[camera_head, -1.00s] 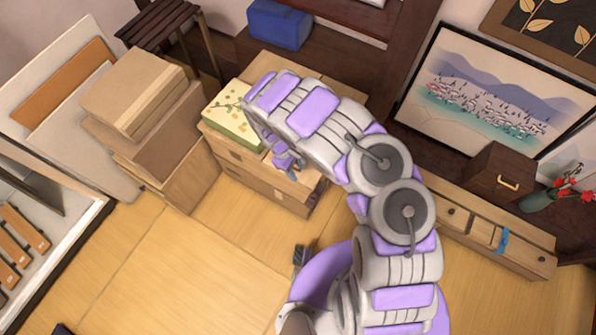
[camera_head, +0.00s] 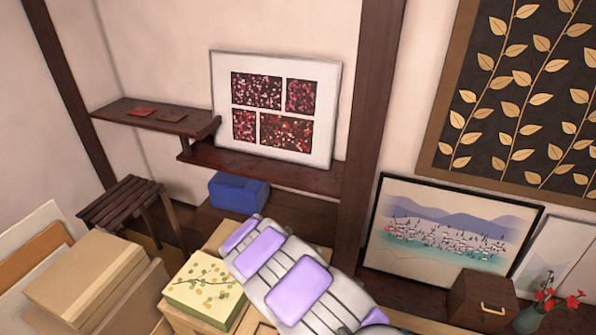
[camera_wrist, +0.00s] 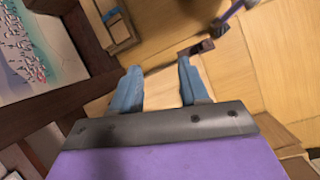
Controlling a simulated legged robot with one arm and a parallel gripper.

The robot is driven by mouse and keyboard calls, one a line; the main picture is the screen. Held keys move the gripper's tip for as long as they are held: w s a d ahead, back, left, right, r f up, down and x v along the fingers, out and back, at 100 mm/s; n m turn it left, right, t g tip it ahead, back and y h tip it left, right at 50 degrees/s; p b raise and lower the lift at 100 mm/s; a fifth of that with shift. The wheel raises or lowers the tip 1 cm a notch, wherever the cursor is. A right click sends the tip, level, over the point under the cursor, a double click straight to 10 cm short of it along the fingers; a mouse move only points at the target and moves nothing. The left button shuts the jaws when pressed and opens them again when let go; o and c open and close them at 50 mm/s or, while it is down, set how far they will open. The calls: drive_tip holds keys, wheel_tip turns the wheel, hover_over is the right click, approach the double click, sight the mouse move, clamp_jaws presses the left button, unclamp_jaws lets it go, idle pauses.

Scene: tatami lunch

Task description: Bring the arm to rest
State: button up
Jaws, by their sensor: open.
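In the wrist view my gripper (camera_wrist: 160,88) is open, with its two blue fingers apart and nothing between them. The wooden floor and a pale wooden surface show past the fingertips. In the head view only the upper part of my white and purple arm shows at the bottom middle, in front of the boxes. My gripper is out of that view.
A yellow patterned box (camera_head: 205,285) stands left of my arm, with stacked cardboard boxes (camera_head: 88,280) further left. A dark stool (camera_head: 122,203), a blue box (camera_head: 238,192), a framed landscape (camera_head: 450,228) and a small drawer box (camera_head: 482,298) stand around.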

drive_tip(key=s+d+r+m+y, duration=0.1)
drive_tip(key=s+d+r+m, duration=0.25)
drive_tip(key=d+r, duration=0.55)
drive_tip(key=s+d+r+m, duration=0.3)
drive_tip(key=s+d+r, duration=0.15)
drive_tip(key=r, duration=0.85)
drive_tip(key=s+r+m+y, duration=0.2)
drive_tip(key=s+r, duration=0.2)
drive_tip(key=s, duration=0.7)
drive_tip(key=s+r+m+y, duration=0.1)
drive_tip(key=s+r, duration=0.3)
drive_tip(key=s, duration=0.7)
drive_tip(key=shift+d+r+m+g+y, duration=0.2)
drive_tip(key=shift+m+g+y, duration=0.1)
drive_tip(key=shift+m+y, duration=0.15)
